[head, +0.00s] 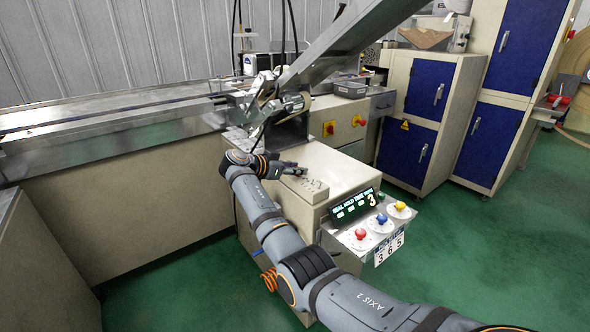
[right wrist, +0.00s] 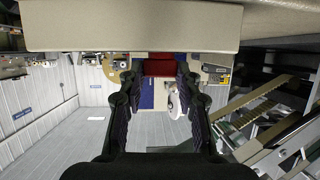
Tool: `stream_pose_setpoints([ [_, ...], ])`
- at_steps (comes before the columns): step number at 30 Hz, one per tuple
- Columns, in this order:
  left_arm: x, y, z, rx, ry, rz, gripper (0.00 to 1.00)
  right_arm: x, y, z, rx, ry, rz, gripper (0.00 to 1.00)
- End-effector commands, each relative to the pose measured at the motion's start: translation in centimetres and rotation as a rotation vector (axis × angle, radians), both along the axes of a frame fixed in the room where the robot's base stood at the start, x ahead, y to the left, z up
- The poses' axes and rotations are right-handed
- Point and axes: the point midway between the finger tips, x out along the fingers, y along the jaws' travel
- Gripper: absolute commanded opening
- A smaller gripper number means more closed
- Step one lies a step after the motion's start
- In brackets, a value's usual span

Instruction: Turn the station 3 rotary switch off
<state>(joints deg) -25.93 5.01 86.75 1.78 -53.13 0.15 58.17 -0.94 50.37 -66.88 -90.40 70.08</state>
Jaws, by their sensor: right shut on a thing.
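My right gripper (head: 290,168) is low over the machine's beige top, its fingers pointing right. In the right wrist view its two dark fingers (right wrist: 158,88) are shut on a red piece (right wrist: 158,68) at the edge of a beige surface; its shape is partly hidden. A front panel carries a red knob (head: 361,234), a blue knob (head: 381,219) and a yellow knob (head: 400,206) on round white dials. Below them is a plate (head: 389,248) reading 3, 6, 5. A display (head: 354,206) has a large 3 beside it. My left gripper is out of view.
A small beige box (head: 304,188) with small fittings sits on the machine top beside the gripper. Two yellow plates with red knobs (head: 358,121) are on the face behind. A sloping metal chute (head: 345,40) hangs above. Open green floor (head: 480,270) lies to the right.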

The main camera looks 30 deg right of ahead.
Motion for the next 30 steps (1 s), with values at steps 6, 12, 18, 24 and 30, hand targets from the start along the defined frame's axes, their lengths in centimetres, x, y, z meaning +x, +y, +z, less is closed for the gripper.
stream_pose_setpoints([
  [6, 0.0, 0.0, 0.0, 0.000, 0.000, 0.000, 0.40, 0.0, 0.0, -0.2, 0.002, 0.002, 0.000, 0.57],
  [12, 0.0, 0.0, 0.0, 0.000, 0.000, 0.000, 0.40, 0.0, 0.0, -0.1, 0.001, 0.001, 0.000, 0.57],
  [18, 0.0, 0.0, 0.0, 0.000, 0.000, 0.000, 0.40, -0.1, 1.5, 0.5, 0.002, 0.000, 0.004, 0.57],
  [24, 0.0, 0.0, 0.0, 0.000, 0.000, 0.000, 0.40, -0.8, 6.0, 2.4, 0.003, 0.000, 0.004, 0.57],
  [30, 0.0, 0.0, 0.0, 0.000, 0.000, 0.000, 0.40, -1.3, 9.7, 3.9, 0.002, 0.001, 0.004, 0.57],
])
